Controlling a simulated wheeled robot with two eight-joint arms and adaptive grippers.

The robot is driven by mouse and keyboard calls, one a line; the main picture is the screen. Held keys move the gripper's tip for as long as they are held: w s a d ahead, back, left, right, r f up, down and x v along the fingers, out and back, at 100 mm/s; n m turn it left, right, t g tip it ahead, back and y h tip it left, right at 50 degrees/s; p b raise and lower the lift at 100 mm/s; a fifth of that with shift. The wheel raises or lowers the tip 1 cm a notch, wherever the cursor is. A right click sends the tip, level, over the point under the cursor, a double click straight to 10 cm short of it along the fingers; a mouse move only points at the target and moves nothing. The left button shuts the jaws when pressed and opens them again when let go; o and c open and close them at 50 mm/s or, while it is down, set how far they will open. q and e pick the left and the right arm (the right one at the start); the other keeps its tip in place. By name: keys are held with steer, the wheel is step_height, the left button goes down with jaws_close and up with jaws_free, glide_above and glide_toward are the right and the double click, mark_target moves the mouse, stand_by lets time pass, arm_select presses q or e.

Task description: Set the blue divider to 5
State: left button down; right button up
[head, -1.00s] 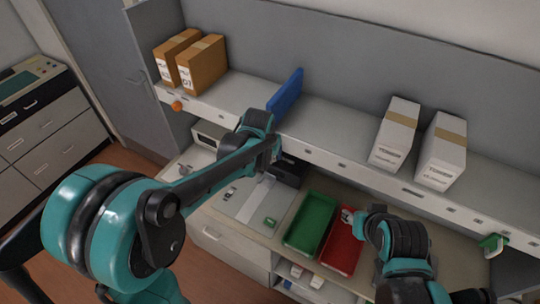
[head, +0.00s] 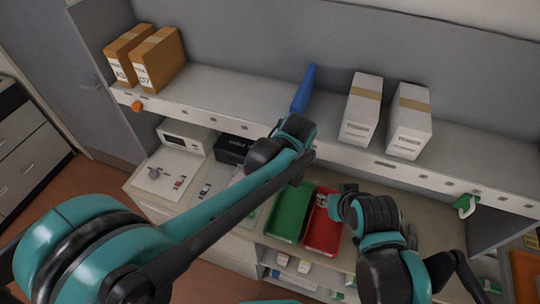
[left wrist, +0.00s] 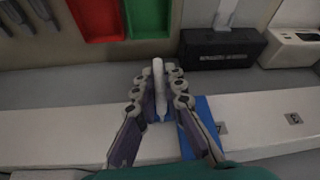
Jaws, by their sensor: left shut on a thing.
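The blue divider (head: 304,88) stands on the long shelf, between the orange-brown boxes and the white boxes. In the left wrist view the blue divider (left wrist: 205,125) shows partly behind my left fingers. My left gripper (left wrist: 158,78) is shut on a pale upright tab at the shelf's front edge, which appears to be the divider's handle. In the head view my left wrist hides the fingers. Slot labels run along the shelf front (left wrist: 262,120); one just beside the divider looks like 4, and a 3 is farther right in the wrist view. My right gripper (head: 348,192) is over the red tray; its fingers are unclear.
Two brown boxes (head: 158,60) stand at the shelf's left, two white boxes (head: 362,112) right of the divider. Below are a green tray (head: 290,212), a red tray (head: 322,225) and a black box (head: 232,150). An orange knob (head: 137,106) and green clip (head: 465,205) mark the shelf front.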

arm_select(q)
steer(key=d, duration=0.1)
steer(key=s+d, duration=0.1)
steer(key=d, duration=0.2)
steer(key=shift+s+d, duration=0.15)
steer(key=shift+s, duration=0.25)
steer(key=c, duration=1.6)
jaws_free()
steer(key=shift+d, duration=0.1)
steer(key=shift+s+d, duration=0.1)
steer(key=shift+r, duration=0.1)
steer(key=v, duration=1.1)
steer(key=shift+s+r, duration=0.2)
steer(key=shift+r, duration=0.15)
